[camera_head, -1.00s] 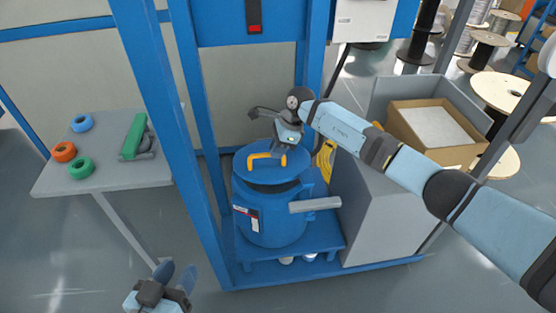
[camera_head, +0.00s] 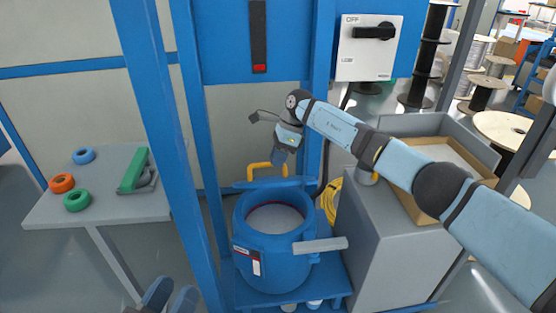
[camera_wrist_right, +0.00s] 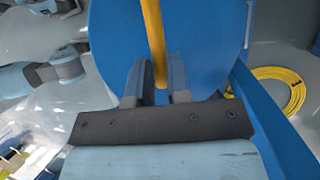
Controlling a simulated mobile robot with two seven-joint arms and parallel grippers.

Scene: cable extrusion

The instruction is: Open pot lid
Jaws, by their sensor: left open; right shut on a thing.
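The blue pot (camera_head: 262,262) stands on a blue platform, its round mouth uncovered and a pale inside showing. The blue lid (camera_head: 245,184) is tilted up steeply at the back of the pot. Its yellow handle (camera_head: 254,170) is in my right gripper (camera_head: 281,160), which is shut on it. In the right wrist view the handle (camera_wrist_right: 152,40) runs between the two fingers (camera_wrist_right: 155,85), with the lid (camera_wrist_right: 110,40) behind. My left gripper (camera_head: 170,297) is open and empty at the bottom edge, partly cut off, away from the pot.
A grey table (camera_head: 105,211) at the left holds tape rolls (camera_head: 63,183) and a green tool (camera_head: 133,170). Blue frame posts flank the pot. A grey cabinet (camera_head: 390,250) stands close at its right, with a switch box (camera_head: 368,48) above. A yellow cable coil (camera_head: 329,200) lies behind.

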